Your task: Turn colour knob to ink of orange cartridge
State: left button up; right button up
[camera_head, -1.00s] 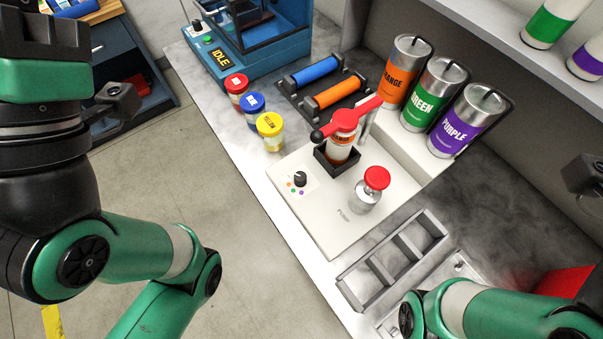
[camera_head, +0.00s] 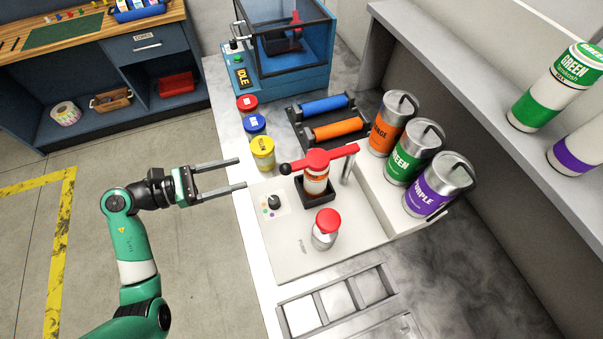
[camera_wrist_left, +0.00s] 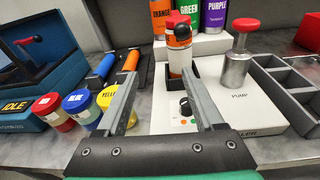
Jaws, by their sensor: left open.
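The black colour knob (camera_head: 274,202) sits on the left part of the white pump plate, with small coloured dots beside it. It also shows in the left wrist view (camera_wrist_left: 185,106), partly beside my right-hand finger. The orange cartridge (camera_head: 316,183) with a red top stands upright in a dark square holder on the plate, under a red lever. It shows in the left wrist view too (camera_wrist_left: 179,55). My left gripper (camera_head: 242,173) is open and empty, left of the knob and beside the plate's edge, its fingers pointing right. My right gripper is out of view.
Red, blue and yellow jars (camera_head: 262,153) stand close behind the left gripper. A red-topped pump (camera_head: 325,230) stands right of the knob. Orange, green and purple cans (camera_head: 440,188) stand at the right. A divided grey tray (camera_head: 335,300) lies in front.

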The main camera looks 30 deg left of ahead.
aim_at(269, 201)
pick_arm(q)
jog(key=s+d+f+g, duration=0.1)
jog(key=s+f+g, duration=0.25)
jog(key=f, duration=0.45)
jog(key=shift+m+y, duration=0.3)
jog(key=b+x, duration=0.1)
jog(key=x, duration=1)
jog(key=shift+d+r, duration=0.15)
jog(key=shift+d, duration=0.05)
grip_shut()
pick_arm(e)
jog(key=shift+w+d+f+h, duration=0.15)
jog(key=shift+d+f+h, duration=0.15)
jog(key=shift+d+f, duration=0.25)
